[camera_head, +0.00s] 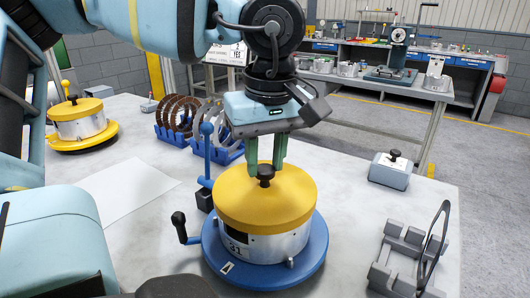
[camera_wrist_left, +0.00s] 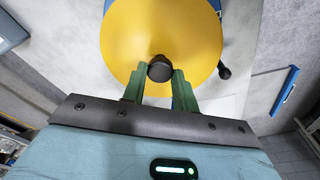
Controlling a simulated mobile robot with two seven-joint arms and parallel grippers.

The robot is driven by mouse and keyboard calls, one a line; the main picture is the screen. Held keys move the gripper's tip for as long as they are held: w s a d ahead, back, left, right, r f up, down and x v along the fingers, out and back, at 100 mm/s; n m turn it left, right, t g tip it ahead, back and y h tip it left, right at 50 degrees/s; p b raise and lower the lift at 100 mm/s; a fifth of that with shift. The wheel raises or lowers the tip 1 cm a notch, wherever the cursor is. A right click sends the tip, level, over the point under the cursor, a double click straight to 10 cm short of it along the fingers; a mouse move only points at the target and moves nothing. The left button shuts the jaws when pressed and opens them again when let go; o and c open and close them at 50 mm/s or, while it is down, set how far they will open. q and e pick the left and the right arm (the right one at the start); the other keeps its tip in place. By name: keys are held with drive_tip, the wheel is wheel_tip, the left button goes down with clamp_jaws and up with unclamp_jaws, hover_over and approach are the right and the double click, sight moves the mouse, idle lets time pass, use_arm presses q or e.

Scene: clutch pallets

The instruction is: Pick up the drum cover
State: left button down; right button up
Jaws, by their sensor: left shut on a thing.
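The yellow drum cover (camera_head: 265,199) sits on top of a silver drum (camera_head: 265,247) with a black window and the label 31. The cover has a black knob (camera_head: 265,173) at its centre. My left gripper (camera_head: 266,167) is above the cover, with its green fingers pointing down and shut on the knob. In the left wrist view the cover (camera_wrist_left: 160,30) fills the upper middle, and the knob (camera_wrist_left: 160,69) is between the fingertips. I see no clear gap between cover and drum. My right gripper is not in view.
The drum stands on a blue round base (camera_head: 225,266) with a black-knobbed lever (camera_head: 180,226). A second yellow-covered drum (camera_head: 79,121) is at the left. Blue racks with rings (camera_head: 182,116) stand behind. A grey fixture (camera_head: 398,264) and a small box (camera_head: 391,171) are on the right.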

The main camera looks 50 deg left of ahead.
sight(261, 170)
use_arm(q)
drive_tip(key=shift+r, duration=0.5)
drive_tip(key=r, duration=0.2)
drive_tip(key=shift+s+a+r, duration=0.15)
drive_tip(key=shift+s+r, duration=0.2)
drive_tip(key=s+a+r, duration=0.1)
drive_tip(key=s+a, duration=0.4)
drive_tip(key=s, duration=0.9)
drive_tip(key=shift+s+a, duration=0.15)
drive_tip(key=shift+a, duration=0.05)
drive_tip(key=shift+r, duration=0.1)
